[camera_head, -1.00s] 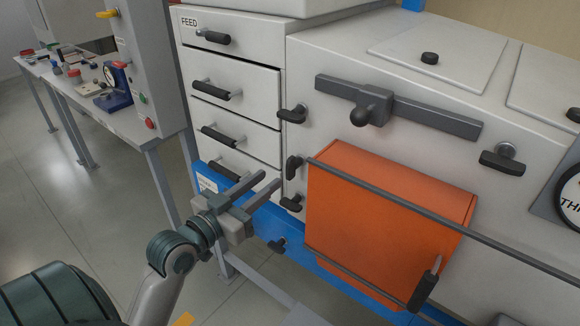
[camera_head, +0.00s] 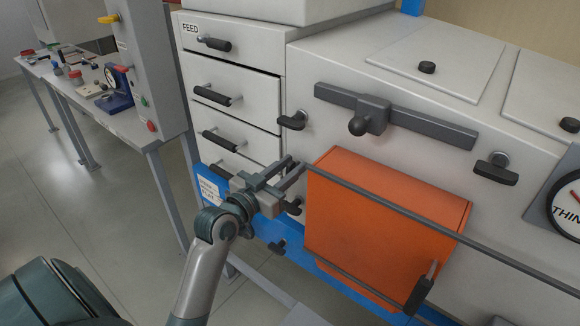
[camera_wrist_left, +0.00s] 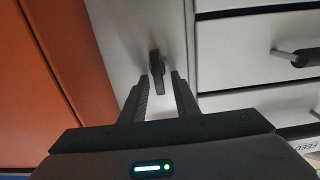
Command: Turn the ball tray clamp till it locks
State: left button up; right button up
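My left gripper (camera_head: 292,172) is open in front of the white panel between the drawers and the orange box. In the left wrist view its two fingers (camera_wrist_left: 160,88) point at a small dark clamp handle (camera_wrist_left: 157,70). The handle stands between the fingertips in that picture, with a gap on each side, and its lower end reaches toward them. I see no label telling which is the ball tray's. My right gripper is not in view.
White drawers with dark bar handles (camera_head: 220,141) stand left of the clamps. The orange box (camera_head: 385,225) juts out close on the right, with a grey rod (camera_head: 400,205) across its front. A blue rail (camera_head: 270,231) runs below. A side table (camera_head: 120,122) stands at left.

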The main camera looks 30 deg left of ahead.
pick_arm(q)
jog(key=shift+c, duration=0.7)
grip_shut()
jog(key=shift+d+f+m, duration=0.1)
jog(key=shift+f+m, duration=0.1)
jog(key=shift+m, duration=0.2)
jog(key=m+p, duration=0.1)
jog(key=m, duration=0.4)
jog(key=d+f+m+p, duration=0.1)
jog(key=m, duration=0.5)
jog(key=f+m+p, duration=0.1)
jog(key=m+p, duration=0.1)
jog(key=m, duration=0.4)
jog(key=shift+s+d, duration=0.1)
jog(key=shift+d, duration=0.25)
